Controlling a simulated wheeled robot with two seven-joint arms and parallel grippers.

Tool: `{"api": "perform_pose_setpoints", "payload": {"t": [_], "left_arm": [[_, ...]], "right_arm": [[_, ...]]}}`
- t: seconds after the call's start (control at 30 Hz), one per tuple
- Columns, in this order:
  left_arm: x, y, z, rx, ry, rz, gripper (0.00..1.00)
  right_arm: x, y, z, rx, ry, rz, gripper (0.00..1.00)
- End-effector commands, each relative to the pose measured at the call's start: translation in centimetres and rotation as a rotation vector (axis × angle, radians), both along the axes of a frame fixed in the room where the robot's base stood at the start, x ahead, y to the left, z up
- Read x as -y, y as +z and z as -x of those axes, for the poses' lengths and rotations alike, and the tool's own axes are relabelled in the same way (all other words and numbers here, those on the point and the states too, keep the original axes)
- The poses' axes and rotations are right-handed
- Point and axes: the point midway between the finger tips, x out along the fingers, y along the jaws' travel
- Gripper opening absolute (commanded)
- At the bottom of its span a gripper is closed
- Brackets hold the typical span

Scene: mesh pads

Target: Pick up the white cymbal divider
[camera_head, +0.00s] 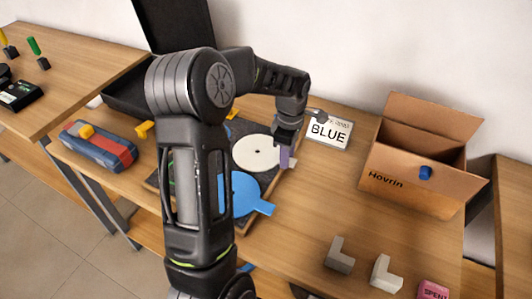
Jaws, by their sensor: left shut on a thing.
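The white cymbal divider (255,152) is a round white disc with a small dark centre hole, lying in or just over a dark tray (242,129) on the table. Its tab is at the right edge. My left gripper (286,150) comes down from above at that edge and is shut on the tab; a purple piece shows at the fingers. I cannot tell whether the disc is lifted. A blue divider (240,195) with a tab lies in front of it, partly hidden by my arm. My right gripper is not in view.
A card reading BLUE (329,132) and an open cardboard box (410,180) stand to the right. Grey (340,256) and white (385,274) L-shaped blocks lie front right. A blue-red case (98,147) and an open black case (130,95) are left. The table right of the tray is clear.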

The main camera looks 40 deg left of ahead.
Motion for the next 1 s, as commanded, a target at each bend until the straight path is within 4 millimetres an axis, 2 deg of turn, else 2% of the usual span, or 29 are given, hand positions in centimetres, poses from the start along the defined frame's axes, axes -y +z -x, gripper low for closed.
{"api": "perform_pose_setpoints", "payload": {"t": [0.17,0.27,0.7,0.83,1.0], "left_arm": [[0.0,0.4,0.0,0.000,0.000,0.000,0.00],[0.0,1.3,-0.1,0.003,0.000,-0.001,0.00],[0.0,9.1,-0.1,0.003,0.000,-0.001,0.00],[0.0,10.1,0.0,0.001,-0.001,0.000,0.00],[0.0,10.2,0.0,0.000,0.000,0.000,0.00]], "right_arm": [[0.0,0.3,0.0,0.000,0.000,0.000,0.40],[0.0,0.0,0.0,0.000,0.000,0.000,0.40],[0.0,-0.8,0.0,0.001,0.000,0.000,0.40],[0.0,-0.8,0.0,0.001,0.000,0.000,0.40],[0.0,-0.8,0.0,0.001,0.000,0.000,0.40]]}}
